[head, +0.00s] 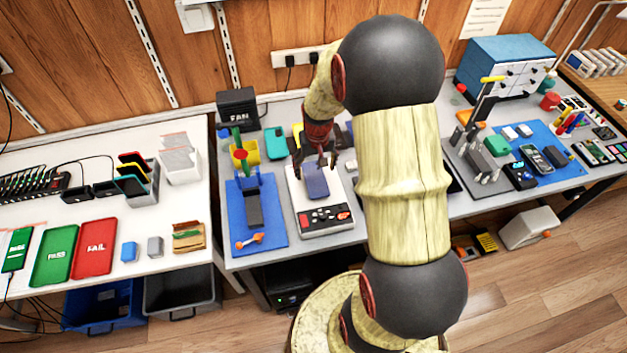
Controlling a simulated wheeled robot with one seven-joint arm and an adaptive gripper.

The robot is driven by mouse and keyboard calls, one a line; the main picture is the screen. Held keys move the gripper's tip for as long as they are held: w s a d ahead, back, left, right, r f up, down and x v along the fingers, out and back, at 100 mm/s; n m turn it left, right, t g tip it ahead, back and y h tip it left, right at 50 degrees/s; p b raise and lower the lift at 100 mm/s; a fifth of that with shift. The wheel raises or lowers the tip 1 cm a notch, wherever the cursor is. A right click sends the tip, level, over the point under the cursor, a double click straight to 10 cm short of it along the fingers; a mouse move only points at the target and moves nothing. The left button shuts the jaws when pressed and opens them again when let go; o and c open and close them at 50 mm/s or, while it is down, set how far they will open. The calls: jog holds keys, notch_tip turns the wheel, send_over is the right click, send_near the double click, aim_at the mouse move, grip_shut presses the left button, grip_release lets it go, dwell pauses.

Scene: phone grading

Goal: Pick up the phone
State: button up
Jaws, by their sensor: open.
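A dark blue-grey phone (317,184) lies flat on a white device (334,218) with a dark control panel at its front edge. My gripper (317,162) is just above the far end of the phone, pointing down, with its fingers apart. I cannot tell whether the fingers touch the phone. My arm crosses the middle of the picture and hides part of the bench to the right of the device.
A blue mat (256,218) with a dark phone-like item lies left of the device. Green PASS (55,254) and red FAIL (94,248) trays sit on the left table. A blue mat (537,156) with several phones lies at right.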

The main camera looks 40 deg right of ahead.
aim_at(315, 178)
jog(key=f, duration=0.1)
jog(key=f+b, duration=0.1)
jog(key=f, duration=0.3)
jog(key=shift+w+d+b, duration=0.3)
jog(key=shift+b, duration=0.1)
jog(key=shift+r, duration=0.1)
jog(key=c, duration=1.5)
jog(key=shift+o, duration=0.2)
